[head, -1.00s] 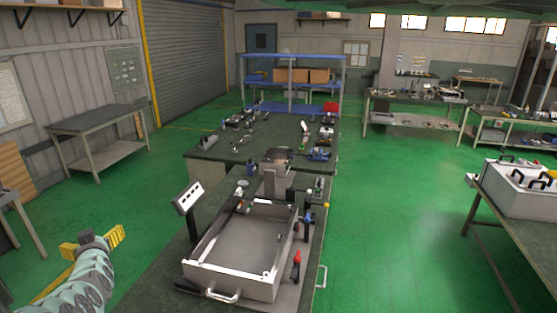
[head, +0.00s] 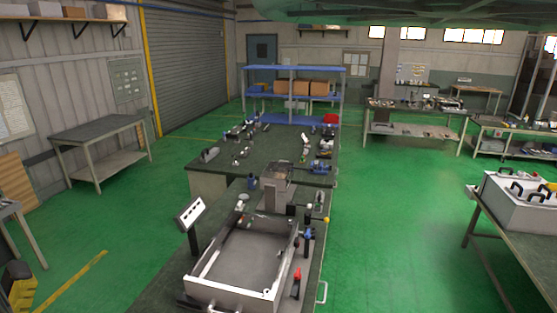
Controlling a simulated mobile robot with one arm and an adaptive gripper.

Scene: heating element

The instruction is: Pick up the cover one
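Nothing in view is marked as cover one, and I cannot tell which thing it is. A large open grey-white box (head: 188,283) with a metal front handle sits on the near middle bench. A white box-like piece (head: 505,207) with several black handles stands on the bench at the right edge; it may be a cover, but I cannot tell. My gripper is not in view, so its state and what it may hold are hidden.
A small tilted panel (head: 191,212) stands left of the open box. A dark-topped table (head: 100,133) is at the left wall. A yellow-and-black object (head: 20,287) is cut off at the lower left. Green floor (head: 390,230) lies free between the middle and right benches.

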